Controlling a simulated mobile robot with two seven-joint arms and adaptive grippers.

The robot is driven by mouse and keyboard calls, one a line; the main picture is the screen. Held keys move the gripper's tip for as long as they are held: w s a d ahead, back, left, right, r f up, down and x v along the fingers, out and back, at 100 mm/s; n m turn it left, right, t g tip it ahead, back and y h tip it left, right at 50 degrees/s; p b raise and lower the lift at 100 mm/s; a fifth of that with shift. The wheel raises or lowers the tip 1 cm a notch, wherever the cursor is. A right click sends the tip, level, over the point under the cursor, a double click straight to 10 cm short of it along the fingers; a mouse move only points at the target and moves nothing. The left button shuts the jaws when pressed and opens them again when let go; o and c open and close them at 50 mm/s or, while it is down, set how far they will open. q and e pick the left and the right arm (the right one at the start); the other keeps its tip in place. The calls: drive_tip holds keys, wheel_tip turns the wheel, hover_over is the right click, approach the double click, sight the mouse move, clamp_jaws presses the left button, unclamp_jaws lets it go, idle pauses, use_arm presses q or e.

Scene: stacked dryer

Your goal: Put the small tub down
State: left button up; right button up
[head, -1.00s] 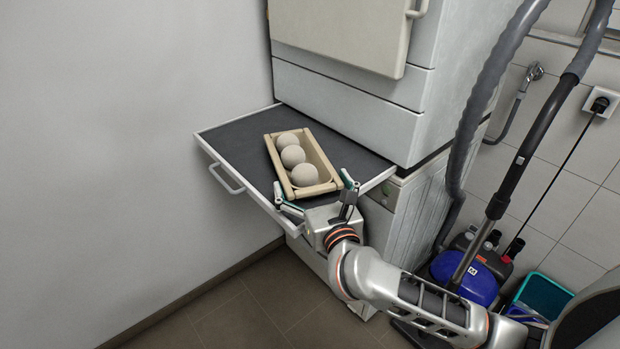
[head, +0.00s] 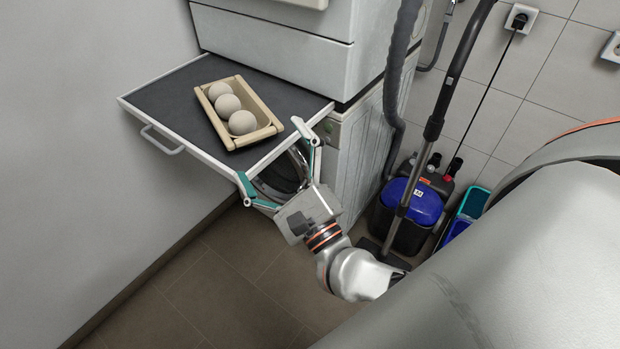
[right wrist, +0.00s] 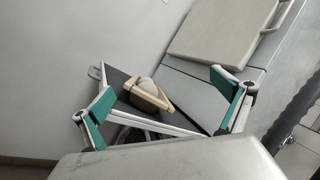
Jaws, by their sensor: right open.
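The small tub (head: 265,133) is a beige open box with three pale balls (head: 228,105) in it. It rests on the dark top of the pulled-out shelf (head: 170,95), near its front right part. My right gripper (head: 270,157) is open and empty, in front of the shelf's front edge and apart from the tub. In the right wrist view the tub (right wrist: 160,104) sits beyond and between the spread fingers (right wrist: 160,100). My left gripper is not in view.
The shelf has a white rim and a handle (head: 162,142). A machine with a round door (head: 280,178) stands below it. A blue vacuum cleaner (head: 418,205) with its tube stands on the right. A wall is at left; the floor (head: 200,290) in front is clear.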

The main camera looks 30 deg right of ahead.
drive_tip(key=s+a+f+n+g+y, duration=0.2)
drive_tip(key=a+f+n+y, duration=0.1)
drive_tip(key=f+n, duration=0.55)
drive_tip(key=s+a+f+n+g+y, duration=0.3)
drive_tip(key=f+n, duration=0.3)
drive_tip(key=n, duration=0.6)
drive_tip(key=s+d+f+n+g+h, duration=0.1)
drive_tip(key=s+d+f+n+g, duration=0.1)
drive_tip(key=f, duration=0.5)
drive_tip(key=s+d+f+n+g+h, duration=0.2)
drive_tip(key=s+d+f+n, duration=0.1)
drive_tip(key=f, duration=0.4)
drive_tip(key=s+d+f+n+g+h, duration=0.1)
drive_tip(key=s+d+f+n+g, duration=0.1)
drive_tip(key=s+f+n, duration=0.2)
wheel_tip(320, 180, down, 4)
drive_tip(key=shift+s+d+r+n, duration=0.15)
drive_tip(key=shift+d+n, duration=0.1)
drive_tip(key=shift+n, duration=0.6)
